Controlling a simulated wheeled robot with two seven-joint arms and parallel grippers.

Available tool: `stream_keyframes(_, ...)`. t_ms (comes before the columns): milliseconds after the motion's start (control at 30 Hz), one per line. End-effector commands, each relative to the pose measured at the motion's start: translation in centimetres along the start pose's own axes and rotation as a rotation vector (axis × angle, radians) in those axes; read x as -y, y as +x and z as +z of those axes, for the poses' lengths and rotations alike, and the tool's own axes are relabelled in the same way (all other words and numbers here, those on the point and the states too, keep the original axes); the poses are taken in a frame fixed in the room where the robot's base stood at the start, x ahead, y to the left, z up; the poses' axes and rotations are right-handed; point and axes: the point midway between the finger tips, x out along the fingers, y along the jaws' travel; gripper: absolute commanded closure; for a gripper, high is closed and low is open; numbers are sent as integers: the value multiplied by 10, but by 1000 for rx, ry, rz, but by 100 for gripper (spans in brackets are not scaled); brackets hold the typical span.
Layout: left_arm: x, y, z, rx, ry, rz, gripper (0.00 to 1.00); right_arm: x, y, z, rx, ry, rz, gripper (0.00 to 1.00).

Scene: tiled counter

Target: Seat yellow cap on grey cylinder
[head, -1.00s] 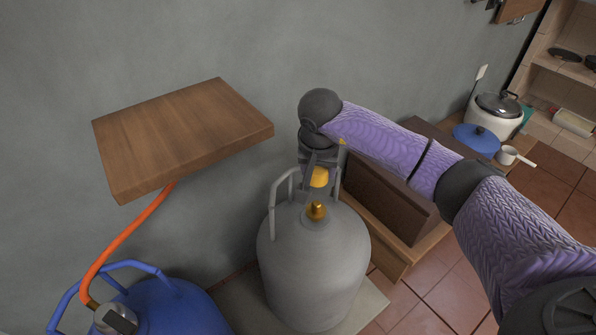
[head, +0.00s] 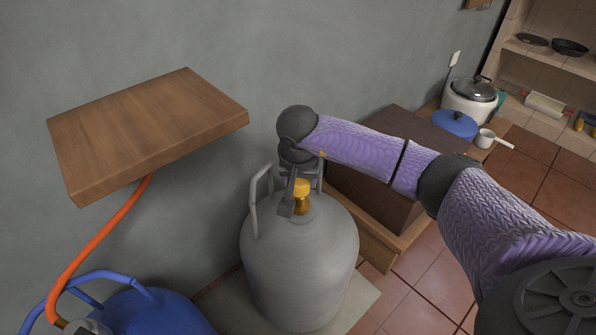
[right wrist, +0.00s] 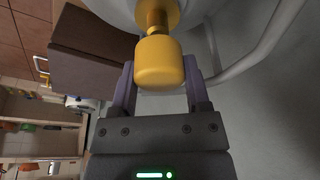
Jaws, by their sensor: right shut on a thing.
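The yellow cap (head: 301,186) is between the fingers of my right gripper (head: 298,194), which is shut on it; the cap also shows in the right wrist view (right wrist: 159,62). The grey cylinder (head: 300,260) stands upright below, with a brass valve (head: 302,205) on top inside its handle. In the right wrist view the cap's far end meets the brass valve neck (right wrist: 155,16), roughly in line with it. I cannot tell how far it sits over the valve. My left gripper is not in view.
The cylinder's grey handle (head: 262,188) rises close beside my right gripper. A brown box (head: 365,190) stands behind to the right. A wooden shelf (head: 150,130) juts from the wall at left, above a blue cylinder (head: 150,310) with an orange hose (head: 95,250).

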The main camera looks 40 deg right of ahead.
Motion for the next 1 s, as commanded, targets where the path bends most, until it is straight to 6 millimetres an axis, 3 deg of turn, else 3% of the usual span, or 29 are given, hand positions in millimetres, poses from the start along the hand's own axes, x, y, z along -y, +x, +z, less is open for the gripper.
stream_keyframes(333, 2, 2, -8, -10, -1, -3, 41, 0, 3, 1, -1, 0, -1, 100)
stream_keyframes(1000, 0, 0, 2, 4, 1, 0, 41, 0, 2, 0, -1, 0, -1, 100)
